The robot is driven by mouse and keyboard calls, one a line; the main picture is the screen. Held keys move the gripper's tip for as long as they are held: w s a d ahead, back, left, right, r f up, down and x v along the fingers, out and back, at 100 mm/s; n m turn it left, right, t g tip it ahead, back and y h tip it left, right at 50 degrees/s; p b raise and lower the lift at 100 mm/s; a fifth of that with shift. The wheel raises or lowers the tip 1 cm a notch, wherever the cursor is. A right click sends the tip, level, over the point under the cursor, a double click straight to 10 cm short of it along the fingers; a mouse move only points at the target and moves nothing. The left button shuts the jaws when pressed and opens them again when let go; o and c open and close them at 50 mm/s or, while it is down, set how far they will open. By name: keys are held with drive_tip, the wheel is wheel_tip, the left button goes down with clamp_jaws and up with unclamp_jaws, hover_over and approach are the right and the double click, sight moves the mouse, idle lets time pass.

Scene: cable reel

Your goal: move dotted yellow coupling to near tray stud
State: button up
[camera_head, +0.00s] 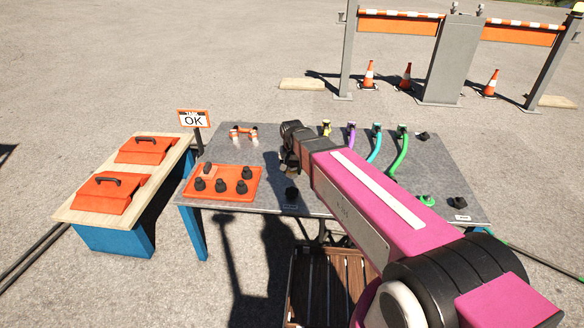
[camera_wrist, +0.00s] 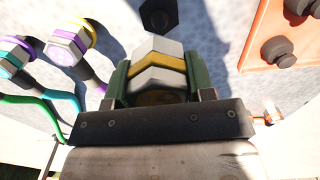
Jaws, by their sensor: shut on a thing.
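My gripper (camera_wrist: 158,72) is shut on a grey-white coupling with a yellow band (camera_wrist: 160,60), held between its green fingers in the wrist view. My arm's end is above the table right of the tray, and the held coupling is not clearly visible there.
Yellow, purple, cyan and green cable ends (camera_head: 376,128) stand along the table's back. A black stud (camera_head: 292,194) is right of the tray. An orange-and-white object (camera_head: 244,132) and an OK sign (camera_head: 194,119) are at the back left. Two orange lidded boxes (camera_head: 107,194) stand on a side bench.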

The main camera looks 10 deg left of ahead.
drive_tip(key=shift+f, duration=2.5)
drive_tip(key=shift+f, duration=0.1)
drive_tip(key=shift+f, duration=0.35)
drive_tip(key=shift+f, duration=0.15)
drive_tip(key=shift+f, duration=0.75)
drive_tip(key=shift+f, duration=0.5)
drive_tip(key=o, duration=1.1)
wheel_tip(320, 180, up, 11)
drive_tip(key=shift+f, duration=0.1)
